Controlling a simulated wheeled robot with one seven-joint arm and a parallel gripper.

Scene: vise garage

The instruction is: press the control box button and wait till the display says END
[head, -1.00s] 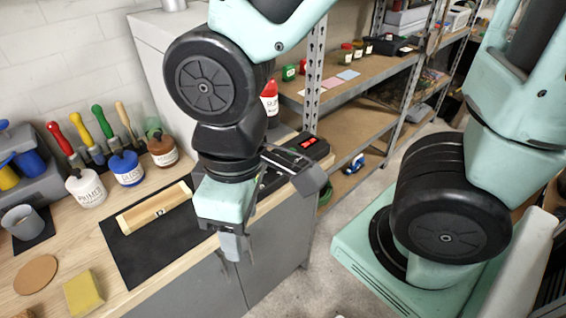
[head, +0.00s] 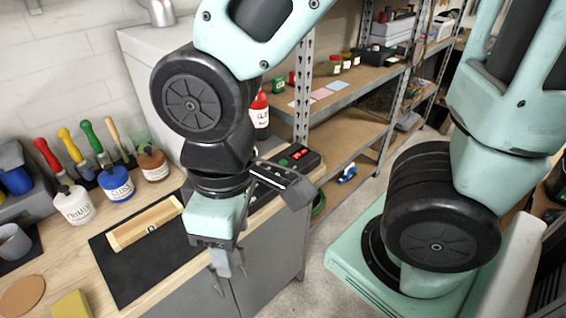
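The control box (head: 308,163) is a black box on the far right end of the workbench, behind my wrist. Its display (head: 299,154) shows red characters too small to read. A small green spot, probably the button (head: 284,162), is on its top left of the display. My wrist parts hide the box's near side. My gripper (head: 227,264) points down in front of the bench's front edge, over the grey cabinet front. It is well apart from the box and nothing shows in it. I cannot tell the gap between its fingers.
A wooden piece (head: 145,224) lies on a black mat (head: 125,268) on the bench. Paint pots, brushes, a yellow sponge (head: 72,305) and a cork disc (head: 21,296) are on the left. Metal shelves (head: 345,130) rise behind right.

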